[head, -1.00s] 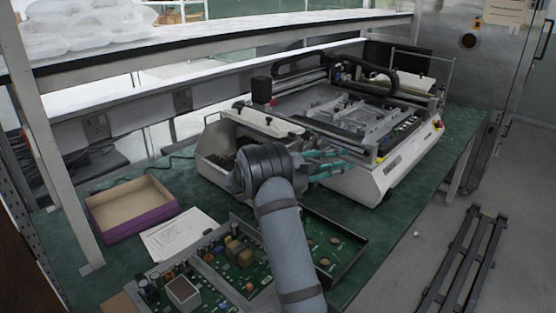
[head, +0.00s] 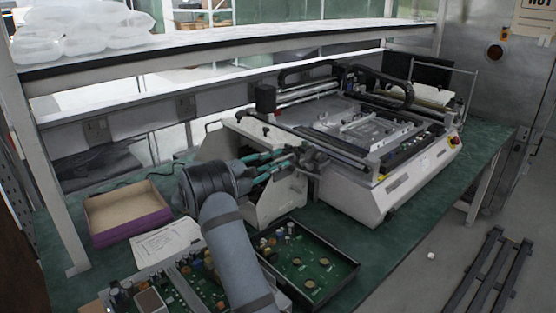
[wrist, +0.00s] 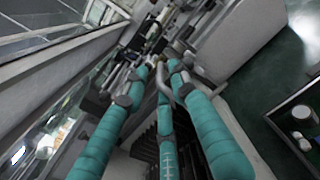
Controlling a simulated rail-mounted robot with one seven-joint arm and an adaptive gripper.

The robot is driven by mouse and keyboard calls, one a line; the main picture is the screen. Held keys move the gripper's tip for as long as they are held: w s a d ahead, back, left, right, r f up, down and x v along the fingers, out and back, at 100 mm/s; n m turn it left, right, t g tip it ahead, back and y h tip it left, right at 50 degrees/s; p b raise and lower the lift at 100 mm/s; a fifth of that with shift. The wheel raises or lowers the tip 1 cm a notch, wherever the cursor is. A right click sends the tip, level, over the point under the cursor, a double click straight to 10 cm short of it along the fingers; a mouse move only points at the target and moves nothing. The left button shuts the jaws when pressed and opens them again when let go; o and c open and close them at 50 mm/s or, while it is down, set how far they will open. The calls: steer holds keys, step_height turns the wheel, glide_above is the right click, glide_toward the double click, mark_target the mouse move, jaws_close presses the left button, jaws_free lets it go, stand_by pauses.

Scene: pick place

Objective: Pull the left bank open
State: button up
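The pick-and-place machine (head: 415,175) stands on the green bench. The left bank (head: 279,206) is the pale open-topped housing at its left side, with a light panel facing the bench front. My gripper (head: 308,158), with teal fingers and dark tips, reaches across the bank to where it meets the machine. In the wrist view my gripper (wrist: 161,68) has its fingertips close together around a small metal, handle-like part (wrist: 160,78). I cannot tell whether they grip it. Dark slotted rows (wrist: 142,148) show below the fingers. My wrist and fingers hide part of the bank.
An open purple-sided box (head: 126,212) and a paper sheet (head: 165,240) lie left of my arm. A tray with a circuit board (head: 308,268) lies in front of the bank, with more boards beside it. Bare bench (head: 345,225) shows between tray and machine. A shelf (head: 230,48) runs behind.

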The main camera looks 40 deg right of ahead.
steer(key=shift+d, duration=0.7)
steer(key=c, duration=0.3)
steer(key=shift+w, duration=0.1)
jaws_close()
